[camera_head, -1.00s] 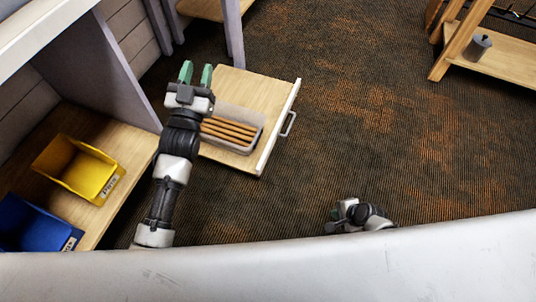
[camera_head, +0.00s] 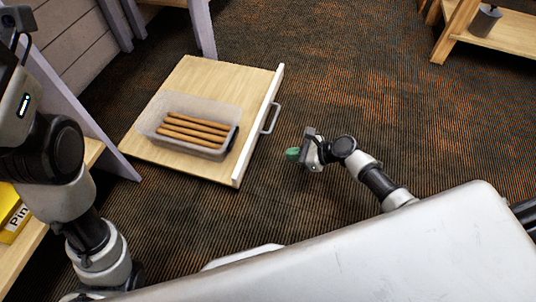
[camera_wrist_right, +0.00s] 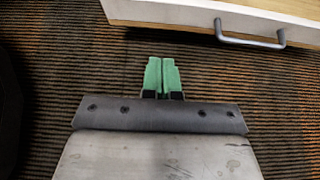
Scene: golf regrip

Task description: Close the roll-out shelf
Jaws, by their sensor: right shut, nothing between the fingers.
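The roll-out shelf (camera_head: 200,75) is pulled out over the carpet. It is a light wood board with a white front edge and a grey bar handle (camera_head: 271,118) on its right side. A clear bin (camera_head: 190,104) with several brown rods sits on it. My right gripper (camera_head: 292,153) is right of the shelf front, apart from the handle. In the right wrist view its green fingers (camera_wrist_right: 162,75) are shut and empty, with the handle (camera_wrist_right: 249,37) ahead and to the right. My left arm fills the left side of the head view; its fingers are out of view.
A yellow bin (camera_head: 12,222) stands on a wooden shelf at the lower left. Grey posts (camera_head: 203,28) rise behind the roll-out shelf. A wooden rack (camera_head: 490,45) with a grey canister stands at the top right. The carpet between is clear.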

